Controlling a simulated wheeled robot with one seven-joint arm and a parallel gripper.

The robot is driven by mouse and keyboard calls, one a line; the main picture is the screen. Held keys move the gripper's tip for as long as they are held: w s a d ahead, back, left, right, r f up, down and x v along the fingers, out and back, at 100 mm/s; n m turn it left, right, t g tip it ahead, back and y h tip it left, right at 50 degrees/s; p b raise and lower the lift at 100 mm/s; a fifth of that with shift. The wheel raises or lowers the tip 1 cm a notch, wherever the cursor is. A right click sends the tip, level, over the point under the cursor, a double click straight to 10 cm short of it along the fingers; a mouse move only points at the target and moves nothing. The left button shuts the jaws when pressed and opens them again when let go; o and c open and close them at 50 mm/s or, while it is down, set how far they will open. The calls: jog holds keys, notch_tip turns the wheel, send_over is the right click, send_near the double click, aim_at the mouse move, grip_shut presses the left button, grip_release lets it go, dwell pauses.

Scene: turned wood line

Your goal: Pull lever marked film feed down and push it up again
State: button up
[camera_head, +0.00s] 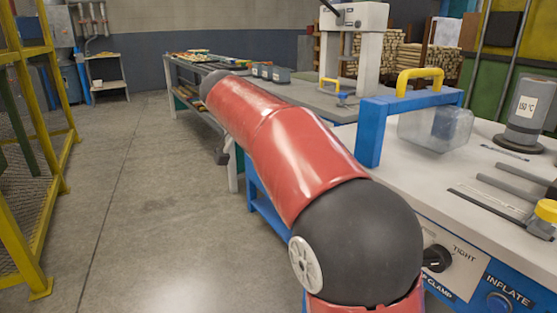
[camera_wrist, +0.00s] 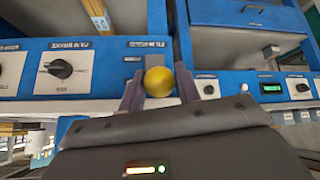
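In the wrist view, the film feed lever shows as a yellow ball knob (camera_wrist: 158,81) in front of the blue panel. A label plate (camera_wrist: 147,44) above it appears upside down in this view and seems to read film feed. My gripper (camera_wrist: 159,88) has one grey finger on each side of the ball, with no clear gap between ball and fingers. In the head view my red arm reaches down past the lower edge, and neither my gripper nor the lever is visible there.
Left of the lever in the wrist view is a black rotary knob (camera_wrist: 61,68) on a white plate. Right of it are small knobs and a green display (camera_wrist: 271,88). The head view shows the white bench top (camera_head: 470,165), a blue frame (camera_head: 370,135) and open floor at left.

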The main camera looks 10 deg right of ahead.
jog(key=o, duration=0.4)
jog(key=shift+c, duration=0.2)
jog(key=p+v, duration=0.1)
jog(key=v, duration=0.6)
jog(key=shift+a+r, duration=0.15)
jog(key=shift+r, duration=0.2)
jog(key=shift+s, duration=0.1)
jog(key=s+d+f+n+y, duration=0.2)
jog(key=s+d+f+n, duration=0.15)
jog(key=s, duration=0.35)
jog(key=s+d+f+n+y, duration=0.2)
jog(key=s+f+n, duration=0.15)
jog(key=s, duration=0.35)
jog(key=s+f+n+t+y, duration=0.2)
jog(key=s+f+n, duration=0.2)
jog(key=s+f, duration=0.8)
jog(key=shift+s+a+f+y, duration=0.15)
jog(key=shift+s+f+y, duration=0.2)
jog(key=shift+f, duration=0.2)
